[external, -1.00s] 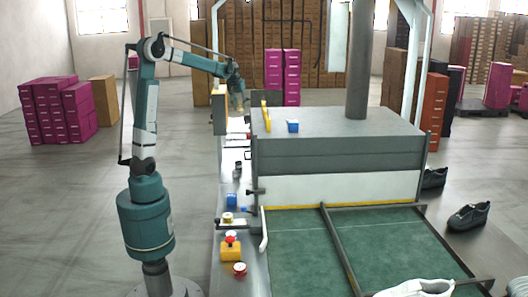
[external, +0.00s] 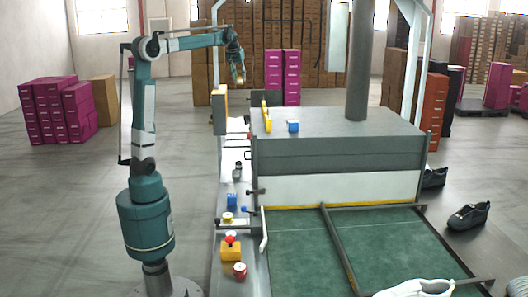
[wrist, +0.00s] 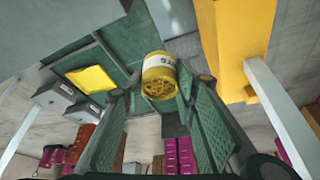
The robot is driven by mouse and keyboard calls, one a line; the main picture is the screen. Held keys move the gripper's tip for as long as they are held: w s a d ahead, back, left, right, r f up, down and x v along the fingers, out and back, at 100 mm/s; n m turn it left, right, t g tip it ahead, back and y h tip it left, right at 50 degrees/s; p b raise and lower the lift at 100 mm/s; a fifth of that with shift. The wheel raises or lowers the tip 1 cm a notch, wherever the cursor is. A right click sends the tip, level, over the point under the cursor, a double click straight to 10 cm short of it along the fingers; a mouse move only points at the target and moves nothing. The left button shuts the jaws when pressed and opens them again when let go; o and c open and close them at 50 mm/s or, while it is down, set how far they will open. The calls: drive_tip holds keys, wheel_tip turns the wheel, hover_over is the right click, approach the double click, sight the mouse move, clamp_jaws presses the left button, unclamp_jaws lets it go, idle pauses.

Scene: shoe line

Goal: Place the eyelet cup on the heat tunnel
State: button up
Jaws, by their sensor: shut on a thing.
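The eyelet cup (wrist: 160,76) is a small yellow cup with a white label band, with several yellow rings showing at its near end in the wrist view. My gripper (wrist: 165,100) is shut on it, one green finger on each side. In the external view my gripper (external: 239,76) is raised in the air behind and left of the heat tunnel, with the yellow cup a small blur at its tips. The heat tunnel (external: 345,158) is a large grey box with a flat top above a green conveyor. The cup is apart from its top.
A dark pipe (external: 359,70) rises at the back. The top's middle and front right are clear.

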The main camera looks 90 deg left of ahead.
drive_tip(key=w+d+m+t+p, duration=0.1)
drive_tip(key=w+d+m+p, duration=0.1)
drive_tip(key=w+d+p, duration=0.65)
drive_tip(key=w+d+m+h+p, duration=0.1)
drive_tip(key=w+d+p, duration=0.4)
drive_tip(key=w, duration=0.7)
drive_tip(key=w+d+m+t+p, duration=0.1)
drive_tip(key=w+d+m+p, duration=0.1)
drive_tip(key=w+d+p, duration=0.65)
drive_tip(key=x, duration=0.2)
drive_tip(key=b+x, duration=0.1)
drive_tip(key=x, duration=0.2)
drive_tip(key=shift+d+f, duration=0.15)
drive_tip(key=shift+f, duration=0.2)
approach(290, 113)
drive_tip(key=shift+w+a, duration=0.55)
drive_tip(key=shift+w, duration=0.3)
drive_tip(key=shift+f+p, duration=0.55)
drive_tip(key=shift+f, duration=1.5)
drive_tip(key=shift+f, duration=0.1)
